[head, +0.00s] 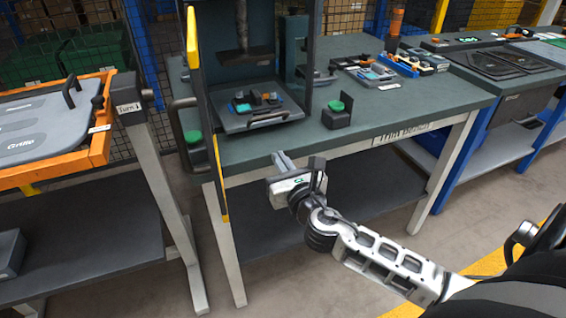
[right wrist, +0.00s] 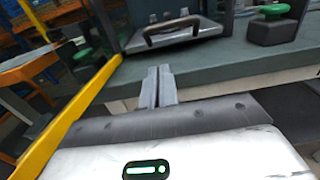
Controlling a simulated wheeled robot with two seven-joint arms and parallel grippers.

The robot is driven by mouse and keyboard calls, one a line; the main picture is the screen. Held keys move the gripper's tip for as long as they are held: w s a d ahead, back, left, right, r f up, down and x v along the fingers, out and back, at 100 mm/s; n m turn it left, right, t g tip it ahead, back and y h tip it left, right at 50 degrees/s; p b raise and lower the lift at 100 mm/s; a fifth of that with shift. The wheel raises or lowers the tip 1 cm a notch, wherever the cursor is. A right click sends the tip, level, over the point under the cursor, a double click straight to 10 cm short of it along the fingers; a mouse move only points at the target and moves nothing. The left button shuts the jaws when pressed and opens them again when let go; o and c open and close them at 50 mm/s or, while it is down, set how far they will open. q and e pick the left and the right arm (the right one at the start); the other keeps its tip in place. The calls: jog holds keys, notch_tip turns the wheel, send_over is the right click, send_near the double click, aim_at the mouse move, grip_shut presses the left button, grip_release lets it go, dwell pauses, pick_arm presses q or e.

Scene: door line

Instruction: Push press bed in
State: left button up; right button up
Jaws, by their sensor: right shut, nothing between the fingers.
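The press bed (head: 262,120) is a dark grey plate with a black handle (head: 268,119) on its front edge. It sits in the press on the green-grey bench (head: 370,112) and carries a small part with blue and orange pieces (head: 256,101). In the right wrist view the bed (right wrist: 172,37) is at the top, with its handle (right wrist: 172,31) facing me. My right gripper (head: 281,160) is shut and empty. It is just in front of the bench edge, below and apart from the handle, with its fingers pointing toward the bed. My left gripper is not in view.
A yellow-edged press door or guard (head: 194,45) stands open at the left of the press. A green button box (head: 337,112) is right of the bed. An orange-framed tilting table (head: 100,150) is further left. Several small parts lie on the bench at right.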

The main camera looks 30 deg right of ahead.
jog(key=o, duration=0.5)
jog(key=shift+s+a+f, duration=0.15)
jog(key=shift+s+f, duration=0.1)
jog(key=shift+s, duration=0.1)
jog(key=shift+o, duration=0.3)
jog(key=s+a+f+m+g+y, duration=0.1)
jog(key=s+a+f+m+g, duration=0.1)
jog(key=f+m, duration=0.3)
jog(key=shift+s+a, duration=0.2)
jog(key=shift+s, duration=0.3)
jog(key=s+a+f+m+g+y, duration=0.2)
jog(key=s+a+f+m, duration=0.3)
jog(key=m, duration=0.8)
jog(key=s+a+f+m+g+y, duration=0.3)
jog(key=s+a+f+m, duration=0.2)
jog(key=s+m, duration=0.5)
jog(key=a+m, duration=0.2)
jog(key=m, duration=0.1)
jog(key=shift+s+a+f+y, duration=0.2)
jog(key=shift+s+a+y, duration=0.1)
jog(key=shift+s, duration=0.05)
